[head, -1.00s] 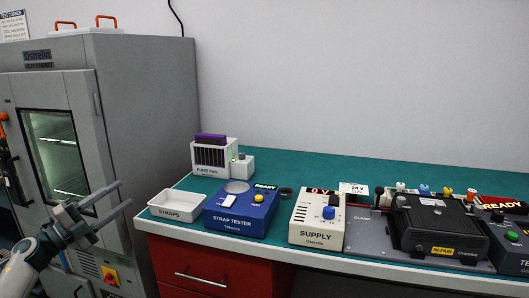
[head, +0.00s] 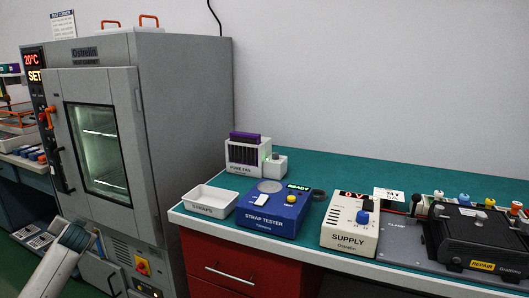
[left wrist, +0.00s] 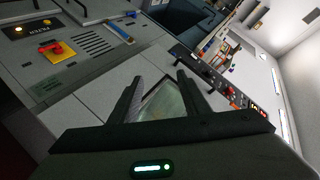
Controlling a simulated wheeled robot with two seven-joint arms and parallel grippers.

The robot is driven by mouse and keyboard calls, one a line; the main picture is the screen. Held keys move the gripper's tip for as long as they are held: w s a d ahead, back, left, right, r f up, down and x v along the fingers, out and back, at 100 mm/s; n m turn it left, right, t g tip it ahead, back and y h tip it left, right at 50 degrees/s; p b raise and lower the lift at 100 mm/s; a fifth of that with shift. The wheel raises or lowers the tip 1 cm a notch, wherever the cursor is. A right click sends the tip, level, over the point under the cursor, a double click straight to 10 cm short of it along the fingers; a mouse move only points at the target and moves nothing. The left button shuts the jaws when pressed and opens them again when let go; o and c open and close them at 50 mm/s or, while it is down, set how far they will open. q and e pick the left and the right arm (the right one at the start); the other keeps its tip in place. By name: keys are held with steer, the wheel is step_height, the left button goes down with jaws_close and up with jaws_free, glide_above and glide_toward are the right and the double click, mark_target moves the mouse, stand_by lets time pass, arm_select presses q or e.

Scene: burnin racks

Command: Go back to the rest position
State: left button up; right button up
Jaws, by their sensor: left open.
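My left arm comes in at the lower left of the head view, in front of the oven's lower part. My left gripper (left wrist: 158,92) shows in the left wrist view with its two dark fingers spread and nothing held between them. My right gripper is in neither view.
A grey oven (head: 185,130) with a shut glass door stands left of the green bench (head: 330,170).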

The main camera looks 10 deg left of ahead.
arm_select(q)
steer(key=s+d+f+n+g+h, duration=0.1)
steer(key=s+f+n+g+h, duration=0.1)
steer(key=s+f+g, duration=0.5)
steer(key=s+d+f+m+t+h, duration=0.1)
steer(key=s+d+f+m+h, duration=0.1)
steer(key=s+d+f, duration=0.75)
steer(key=s+d+f+m+t+h, duration=0.15)
steer(key=s+d+f, duration=0.25)
steer(key=d+f, duration=0.95)
steer(key=s+d+f+g+h, duration=0.2)
steer(key=s+d+h, duration=0.3)
steer(key=s+d, duration=2.25)
step_height(320, 180, down, 17)
steer(key=w+d+t+p, duration=0.1)
steer(key=t+p, duration=0.1)
steer(key=p, duration=0.8)
steer(key=shift+m+h+p, duration=0.3)
steer(key=shift+m+h, duration=0.05)
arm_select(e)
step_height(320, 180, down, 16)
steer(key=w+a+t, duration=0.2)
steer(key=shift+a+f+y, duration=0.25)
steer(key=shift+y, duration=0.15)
